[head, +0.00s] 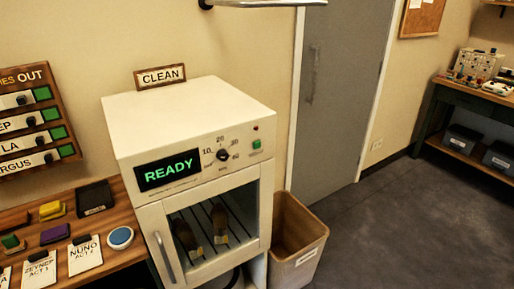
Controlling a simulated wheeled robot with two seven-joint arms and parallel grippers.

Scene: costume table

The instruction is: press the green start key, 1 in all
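The green start key (257,144) is a small square on the right of the front panel of a white cabinet (190,115). Beside it are a black dial (222,155) with numbers around it and a small red light (256,128). The display (168,170) reads READY in green. The cabinet's glass door (212,222) looks shut, and brown items (187,234) show on a rack behind it. Neither of my grippers is in view.
A wooden table (90,208) at left holds cards, pads and a round blue-topped item (120,237). A tan bin (297,240) stands right of the cabinet. A grey door (340,95) is behind. The floor (420,220) at right is clear. A workbench (480,100) stands far right.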

